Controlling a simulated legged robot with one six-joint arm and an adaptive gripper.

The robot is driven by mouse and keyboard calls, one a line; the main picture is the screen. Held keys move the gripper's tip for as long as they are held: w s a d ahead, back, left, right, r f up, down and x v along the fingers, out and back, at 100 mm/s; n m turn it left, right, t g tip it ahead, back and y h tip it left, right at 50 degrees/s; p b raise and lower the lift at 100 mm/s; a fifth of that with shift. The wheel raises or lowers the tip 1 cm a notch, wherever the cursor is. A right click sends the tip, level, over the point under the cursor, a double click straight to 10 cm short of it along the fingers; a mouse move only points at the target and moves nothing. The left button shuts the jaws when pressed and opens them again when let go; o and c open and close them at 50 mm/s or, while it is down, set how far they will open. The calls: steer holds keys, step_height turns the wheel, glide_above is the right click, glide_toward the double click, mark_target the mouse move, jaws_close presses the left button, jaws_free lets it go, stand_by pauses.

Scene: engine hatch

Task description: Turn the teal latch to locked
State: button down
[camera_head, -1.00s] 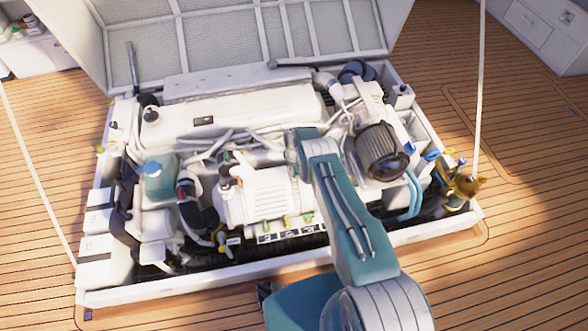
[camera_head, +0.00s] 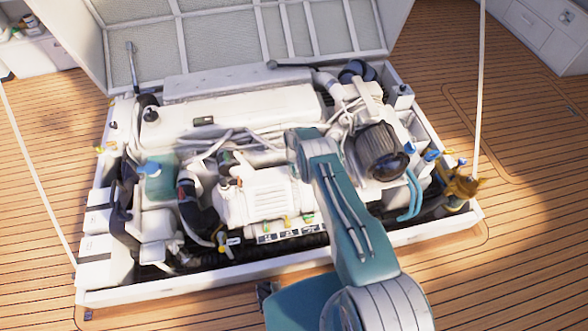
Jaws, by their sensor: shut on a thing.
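My teal and white arm rises from the bottom of the view and reaches over the front middle of the engine. My gripper is not visible. A small green-teal tab (camera_head: 308,219) is in a row of small coloured tabs at the engine's front edge, just left of my arm. It may be the teal latch, but it is too small to tell how it is turned. I cannot make out a latch with certainty. My arm hides the part of the engine behind it.
The white hatch frame (camera_head: 200,278) surrounds the engine, with its raised lid (camera_head: 225,40) behind. A teal tank with a blue cap (camera_head: 152,170) stands at left. A dark ribbed filter (camera_head: 378,148) and blue hoses (camera_head: 413,195) are right of my arm. Wooden deck (camera_head: 520,250) lies clear at right.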

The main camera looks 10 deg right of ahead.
mark_target(294, 169)
stand_by(0.4)
steer(key=c, duration=0.7)
jaws_free()
steer(key=shift+w, duration=0.1)
step_height(294, 169, up, 12)
steer(key=shift+f, duration=0.1)
